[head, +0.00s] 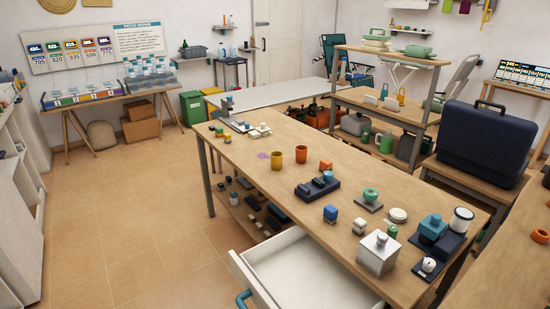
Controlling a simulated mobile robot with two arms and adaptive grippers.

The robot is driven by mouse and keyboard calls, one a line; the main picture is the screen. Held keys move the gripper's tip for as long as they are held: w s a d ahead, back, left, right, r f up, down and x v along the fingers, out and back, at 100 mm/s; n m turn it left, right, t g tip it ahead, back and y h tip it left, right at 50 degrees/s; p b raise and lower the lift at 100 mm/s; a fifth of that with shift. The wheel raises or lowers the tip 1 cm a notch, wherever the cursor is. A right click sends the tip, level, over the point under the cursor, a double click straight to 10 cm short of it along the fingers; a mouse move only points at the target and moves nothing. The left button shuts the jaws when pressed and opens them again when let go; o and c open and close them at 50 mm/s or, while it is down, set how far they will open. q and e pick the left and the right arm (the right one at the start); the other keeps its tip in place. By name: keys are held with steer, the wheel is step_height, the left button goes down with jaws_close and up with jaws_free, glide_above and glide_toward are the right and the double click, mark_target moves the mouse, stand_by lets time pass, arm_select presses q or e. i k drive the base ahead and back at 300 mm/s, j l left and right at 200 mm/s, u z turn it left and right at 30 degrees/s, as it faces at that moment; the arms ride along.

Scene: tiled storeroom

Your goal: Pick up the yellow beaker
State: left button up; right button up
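The yellow beaker (277,161) stands upright on the long wooden table (235,155), left of the table's middle. An orange-red beaker (301,154) stands upright close to its right, with a small gap between them. A faint purple mark (263,155) lies on the tabletop just left of the yellow beaker. Neither of my grippers shows in the head view.
A white drawer (290,262) is pulled out below the table's near side. A dark blue block holder (318,188), a silver box (379,252) and several small items stand toward the table's right end. A dark blue case (483,143) stands behind. Tiled floor (120,225) is clear at left.

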mark_target(277, 161)
steer(key=i+j+z, duration=0.15)
steer(key=i+j, duration=0.15)
steer(key=i+j+z, duration=0.35)
steer(key=i+j, duration=0.25)
steer(key=j, duration=0.15)
steer(key=i+j+z, duration=0.15)
steer(key=j, duration=0.3)
steer(key=i+j+z, duration=0.15)
steer(key=i+j, duration=0.15)
steer(key=j, duration=0.15)
steer(key=i+j+z, duration=0.3)
steer(key=i+j, duration=0.2)
steer(key=j, duration=0.15)
steer(key=i+j+z, duration=0.1)
steer(key=j, duration=0.25)
steer(key=i+j+z, duration=0.15)
steer(key=i+j, duration=0.15)
steer(key=j, duration=0.1)
